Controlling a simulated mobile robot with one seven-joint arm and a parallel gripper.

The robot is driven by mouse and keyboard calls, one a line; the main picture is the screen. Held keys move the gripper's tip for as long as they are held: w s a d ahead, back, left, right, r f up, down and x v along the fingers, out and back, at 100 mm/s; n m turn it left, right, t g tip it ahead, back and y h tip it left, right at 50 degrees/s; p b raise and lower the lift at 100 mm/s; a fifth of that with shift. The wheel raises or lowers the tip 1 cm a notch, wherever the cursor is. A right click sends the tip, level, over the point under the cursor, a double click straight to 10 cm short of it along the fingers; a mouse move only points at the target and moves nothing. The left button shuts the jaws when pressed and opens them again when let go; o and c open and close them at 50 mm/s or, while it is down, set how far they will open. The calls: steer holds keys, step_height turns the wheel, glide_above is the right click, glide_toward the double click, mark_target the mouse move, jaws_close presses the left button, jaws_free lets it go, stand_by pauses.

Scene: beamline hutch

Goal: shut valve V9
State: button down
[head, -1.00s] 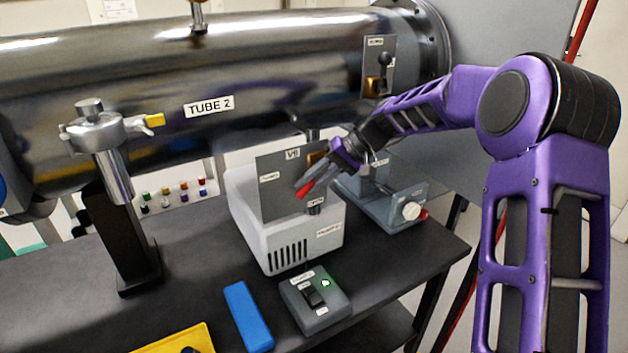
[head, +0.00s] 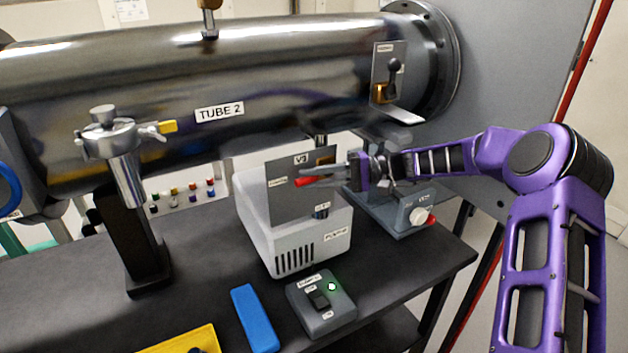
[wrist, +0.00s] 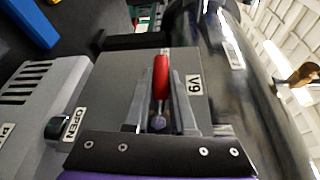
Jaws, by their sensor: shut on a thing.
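The plate fills the middle of the wrist view (wrist: 112,80). Its red-handled lever (head: 303,182) lies about level, pointing left toward a small label on the plate. In the wrist view the red handle (wrist: 161,76) runs between the fingers toward a mostly hidden label. An OPEN label (wrist: 75,122) is on the pivot's lower side. My gripper (head: 325,173) comes from the right and is shut on the lever; it also shows in the wrist view (wrist: 160,92).
A switch box (head: 322,306) with a green light, a blue block (head: 254,318) and a yellow tray (head: 190,340) are in front. Another lever valve (head: 388,75) is above right. TUBE 2 (head: 270,85) spans behind.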

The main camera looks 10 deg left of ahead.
steer(key=shift+r, duration=0.15)
stand_by(0.4)
steer(key=c, duration=0.8)
jaws_free()
steer(key=shift+o, duration=0.2)
steer(key=v, duration=1.7)
steer(key=shift+d+f, duration=0.25)
